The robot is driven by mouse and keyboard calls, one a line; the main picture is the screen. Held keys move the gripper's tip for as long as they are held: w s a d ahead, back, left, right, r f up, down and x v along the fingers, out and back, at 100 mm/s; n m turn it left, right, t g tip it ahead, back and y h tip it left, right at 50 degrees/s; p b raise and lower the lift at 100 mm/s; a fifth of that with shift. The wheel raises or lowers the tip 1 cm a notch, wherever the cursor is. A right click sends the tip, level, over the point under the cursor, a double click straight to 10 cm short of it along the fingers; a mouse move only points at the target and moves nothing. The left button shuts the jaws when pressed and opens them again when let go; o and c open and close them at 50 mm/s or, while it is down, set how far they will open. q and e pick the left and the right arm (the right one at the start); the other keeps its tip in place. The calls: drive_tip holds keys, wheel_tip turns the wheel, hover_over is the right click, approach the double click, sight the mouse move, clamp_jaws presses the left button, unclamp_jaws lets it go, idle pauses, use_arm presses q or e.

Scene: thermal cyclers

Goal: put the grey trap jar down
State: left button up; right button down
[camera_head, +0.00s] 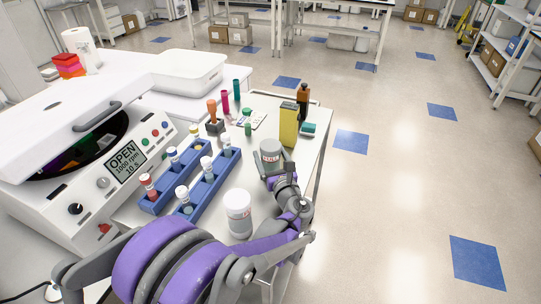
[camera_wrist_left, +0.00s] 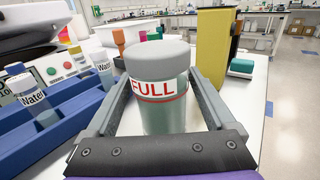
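The grey trap jar (camera_head: 270,153) has a grey lid and a label; in the left wrist view the jar (camera_wrist_left: 160,90) stands upright and its label reads FULL in red. My left gripper (camera_head: 272,174) has its fingers on either side of the jar, and their tips appear to touch it. In the left wrist view the gripper (camera_wrist_left: 160,85) frames the jar. The jar is over the white table (camera_head: 308,160) near its right edge; I cannot tell whether its base touches the top. My right gripper is not in view.
A yellow box (camera_head: 289,125), a brown bottle (camera_head: 303,100) and a teal-topped item (camera_head: 308,129) stand just behind the jar. Blue racks (camera_head: 218,178) with several vials lie to the left. A white jar (camera_head: 238,213) stands nearer. A centrifuge (camera_head: 80,150) fills the left.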

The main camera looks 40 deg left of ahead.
use_arm(q)
drive_tip(key=shift+o, duration=0.5)
drive_tip(key=shift+r, duration=0.2)
drive_tip(key=shift+s+d, duration=0.15)
drive_tip(key=shift+d, duration=0.15)
drive_tip(key=v, duration=1.1)
drive_tip(key=shift+s+d, duration=0.15)
